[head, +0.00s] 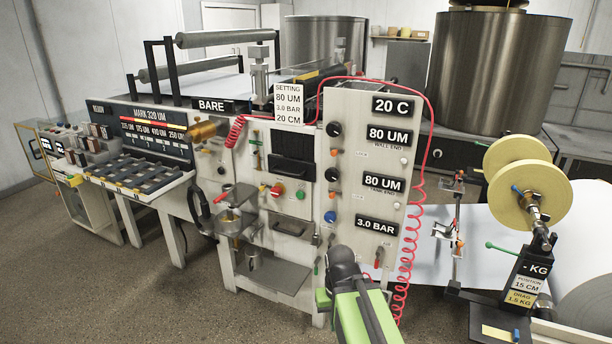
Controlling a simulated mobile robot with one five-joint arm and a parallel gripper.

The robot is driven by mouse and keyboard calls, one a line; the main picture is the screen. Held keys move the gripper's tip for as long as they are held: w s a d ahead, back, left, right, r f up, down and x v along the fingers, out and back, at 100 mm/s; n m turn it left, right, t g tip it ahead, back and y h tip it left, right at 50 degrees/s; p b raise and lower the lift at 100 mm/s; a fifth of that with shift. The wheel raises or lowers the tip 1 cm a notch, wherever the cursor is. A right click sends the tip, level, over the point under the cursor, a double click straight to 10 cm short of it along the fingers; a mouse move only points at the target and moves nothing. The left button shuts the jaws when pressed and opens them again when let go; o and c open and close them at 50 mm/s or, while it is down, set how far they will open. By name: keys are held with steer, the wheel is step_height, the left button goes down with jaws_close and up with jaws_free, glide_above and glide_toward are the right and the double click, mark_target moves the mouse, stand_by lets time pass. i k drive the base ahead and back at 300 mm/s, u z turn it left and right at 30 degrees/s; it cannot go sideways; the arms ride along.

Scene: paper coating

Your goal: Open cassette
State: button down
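A tall white machine front stands in the middle of the head view. A dark rectangular unit (292,145) is set into its panel, above a green and a red button; I cannot tell for sure whether this is the cassette, or whether it is open. My green and black arm rises from the bottom edge, in front of the lower right of the machine. Its dark end, my gripper (343,266), appears apart from the dark unit, lower and to the right. Its fingertips cannot be made out.
A label panel (375,100) reads 20 C, 80 UM and 3.0 BAR, with several knobs. A red coiled hose (414,225) hangs at its right edge. A yellow reel (519,180) stands at right. A bench with dark bars (130,175) is at left. Floor at front left is clear.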

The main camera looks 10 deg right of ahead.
mark_target(303, 170)
steer(key=u, duration=0.25)
steer(key=i, duration=0.9)
steer(key=u, duration=1.95)
steer(key=k, duration=0.85)
steer(key=z, duration=0.4)
steer(key=i, duration=1)
steer(key=u, duration=0.1)
